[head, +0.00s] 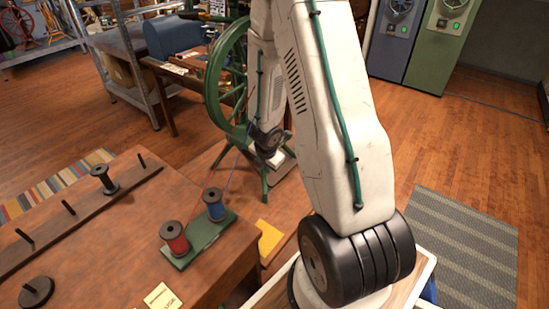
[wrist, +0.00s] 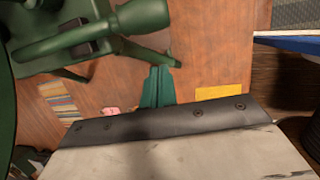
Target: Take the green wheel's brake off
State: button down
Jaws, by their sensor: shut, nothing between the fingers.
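The green wheel (head: 212,82) stands upright on a green frame beyond the brown table, partly hidden behind my arm. The wrist view shows part of its green frame (wrist: 62,42) at the upper left, with a rounded green end and a small dark block on a bar. I cannot tell which part is the brake. My gripper (head: 272,160) is low beside the wheel's right side in the head view. In the wrist view its two teal fingers (wrist: 157,86) are together and empty, apart from the green frame in the picture.
On the brown table (head: 120,240) are a red spool (head: 174,239) and a blue spool (head: 214,205) on a green base, and a dark spool (head: 104,180) on a pegged rail. A yellow piece (head: 269,240) lies beside the table.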

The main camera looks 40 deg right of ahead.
jog(key=shift+d+r, duration=0.5)
jog(key=shift+d, duration=0.35)
jog(key=shift+d+r, duration=0.5)
jog(key=shift+d, duration=0.3)
jog(key=shift+d+r, duration=0.15)
